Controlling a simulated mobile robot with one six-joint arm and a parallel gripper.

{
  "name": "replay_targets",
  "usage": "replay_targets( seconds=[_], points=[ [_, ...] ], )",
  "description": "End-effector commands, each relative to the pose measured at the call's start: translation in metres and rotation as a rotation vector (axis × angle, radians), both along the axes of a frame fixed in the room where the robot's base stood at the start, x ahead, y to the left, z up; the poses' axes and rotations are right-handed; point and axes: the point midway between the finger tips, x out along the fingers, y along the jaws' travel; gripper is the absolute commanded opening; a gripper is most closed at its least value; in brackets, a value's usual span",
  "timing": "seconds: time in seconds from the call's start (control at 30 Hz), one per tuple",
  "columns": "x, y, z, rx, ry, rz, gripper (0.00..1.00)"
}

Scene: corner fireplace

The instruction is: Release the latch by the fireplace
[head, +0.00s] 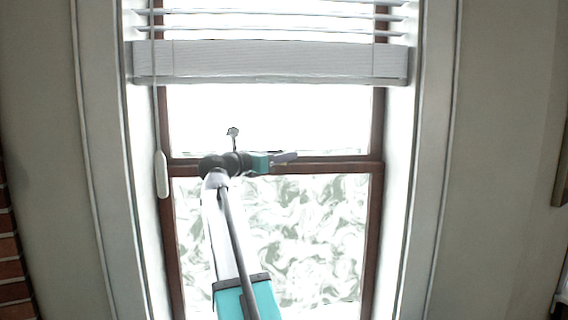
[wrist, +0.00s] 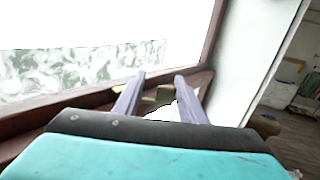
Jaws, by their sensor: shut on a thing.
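The latch (wrist: 163,94) is a small brass-coloured piece on the dark brown middle rail of the window (head: 335,167). In the wrist view it shows between the two grey-purple fingers of my gripper (wrist: 160,78), which are shut on it. In the head view my gripper (head: 285,158) lies along the middle rail, pointing right. The latch cannot be made out there, as the gripper covers that spot.
A white blind (head: 270,62) hangs across the top of the window. Its cord ends in a white pull (head: 161,174) at the left. Brick (head: 12,268) shows at the far left edge. In the wrist view, a floor (wrist: 300,125) and shelf items lie at the right.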

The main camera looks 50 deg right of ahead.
Motion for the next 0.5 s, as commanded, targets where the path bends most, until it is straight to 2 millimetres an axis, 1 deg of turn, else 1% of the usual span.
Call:
replay_targets(
  seconds=[0.03, 0.5],
  points=[
    [0.0029, 0.0001, -0.0032, 0.003, 0.001, -0.028, 0.15],
    [0.0039, 0.0075, -0.0031, 0.003, 0.001, -0.267, 0.15]
  ],
)
